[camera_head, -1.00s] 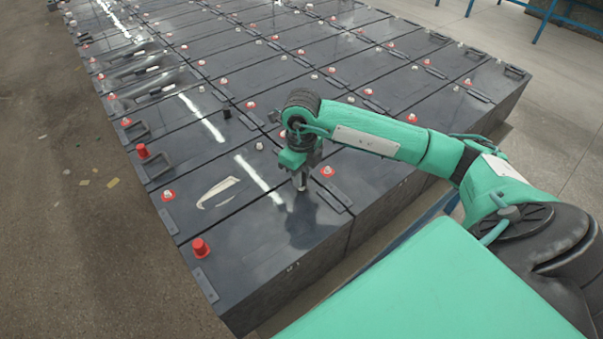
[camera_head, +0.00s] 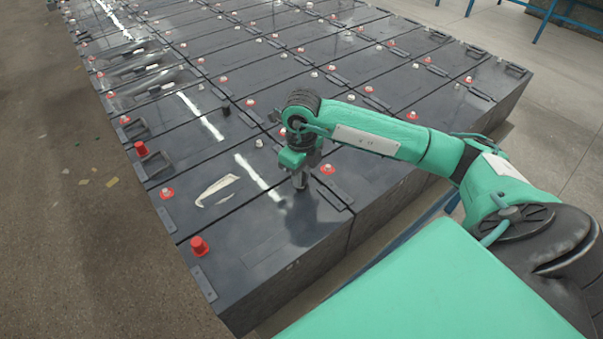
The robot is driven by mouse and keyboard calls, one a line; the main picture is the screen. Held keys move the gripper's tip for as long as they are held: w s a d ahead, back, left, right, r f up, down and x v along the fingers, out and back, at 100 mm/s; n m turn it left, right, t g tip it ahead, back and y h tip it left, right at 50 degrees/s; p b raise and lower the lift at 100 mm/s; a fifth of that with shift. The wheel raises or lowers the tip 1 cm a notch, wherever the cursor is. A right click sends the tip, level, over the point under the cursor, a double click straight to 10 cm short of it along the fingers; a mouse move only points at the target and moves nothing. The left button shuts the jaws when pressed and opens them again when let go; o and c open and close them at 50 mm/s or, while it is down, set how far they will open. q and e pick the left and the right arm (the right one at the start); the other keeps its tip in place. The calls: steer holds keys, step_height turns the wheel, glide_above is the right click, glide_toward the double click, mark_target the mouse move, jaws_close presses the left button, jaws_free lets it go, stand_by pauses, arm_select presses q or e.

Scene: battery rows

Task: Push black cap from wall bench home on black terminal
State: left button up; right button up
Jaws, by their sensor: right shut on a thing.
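My right gripper (camera_head: 300,181) points straight down at the near battery's top, close to its far right corner. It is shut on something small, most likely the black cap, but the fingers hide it. The terminal beneath the fingertips is hidden too, so I cannot tell whether the cap touches it. A black cap (camera_head: 226,108) sits on a terminal farther back in the rows. The near battery (camera_head: 270,260) has a red cap (camera_head: 199,246) on its left terminal. My left gripper is out of view.
Rows of dark batteries (camera_head: 340,70) fill the middle, with bare terminals on red bases, such as one terminal (camera_head: 327,170) right of the gripper. Another red cap (camera_head: 141,148) stands at the left. Blue rails (camera_head: 545,20) stand at the back right. Open floor (camera_head: 60,230) lies left.

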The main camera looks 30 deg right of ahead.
steer(key=shift+f+b, duration=0.45)
steer(key=shift+f, duration=0.05)
stand_by(0.8)
steer(key=o, duration=1.5)
steer(key=shift+r, duration=0.15)
steer(key=shift+r+p, duration=1.75)
steer(key=shift+r, duration=1.65)
